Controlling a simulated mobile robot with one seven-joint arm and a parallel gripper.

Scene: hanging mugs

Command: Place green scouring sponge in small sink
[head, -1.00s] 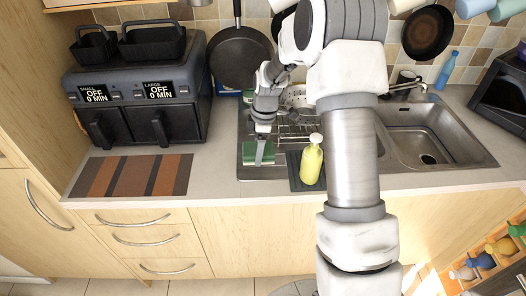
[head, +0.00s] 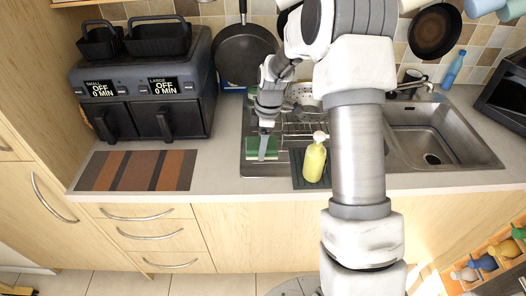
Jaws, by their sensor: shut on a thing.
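A green scouring sponge (head: 254,169) is at the left end of the metal drainboard (head: 290,172), in the head view. My gripper (head: 267,152) is shut on the sponge, with a finger across its face. Whether the sponge touches the drainboard I cannot tell. The sink unit has a basin (head: 425,140) with a round drain at the right. My arm covers the part between the drainboard and this basin, so any smaller basin there is hidden.
A yellow soap bottle (head: 314,160) stands on a dark mat (head: 299,180) close right of my gripper. A wire rack (head: 300,130) with dishes is behind it. A twin air fryer (head: 148,85) and a striped mat (head: 136,170) are at the left. A faucet (head: 408,87) is behind the basin.

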